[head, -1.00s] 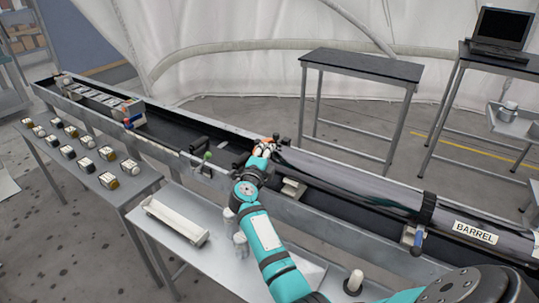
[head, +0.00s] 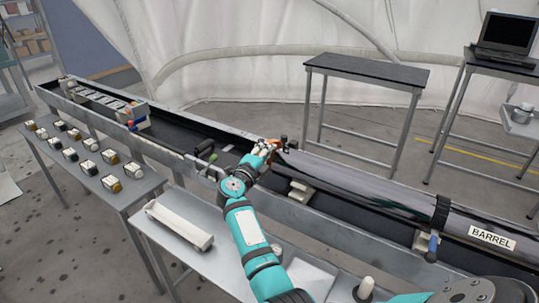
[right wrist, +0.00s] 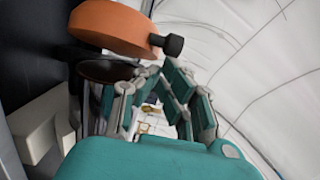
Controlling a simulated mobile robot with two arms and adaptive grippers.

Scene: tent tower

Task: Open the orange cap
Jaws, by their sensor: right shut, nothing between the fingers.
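The orange cap (head: 278,146) is at the near-left end of the long grey barrel (head: 370,182), partly hidden by my right gripper in the head view. In the right wrist view the cap (right wrist: 115,27) is a thick orange disc with a black knob (right wrist: 172,44) on its rim. A dark round face (right wrist: 105,72) shows below it; I cannot tell whether it is the barrel's opening. My right gripper (head: 268,149) is beside the cap, and in the right wrist view its fingers (right wrist: 158,70) are shut and empty, just below the knob. My left gripper is not in view.
The barrel lies in a long metal trough (head: 330,225). A black-handled clamp with a green knob (head: 211,157) stands left of my gripper. A dark-topped table (head: 368,70) stands behind.

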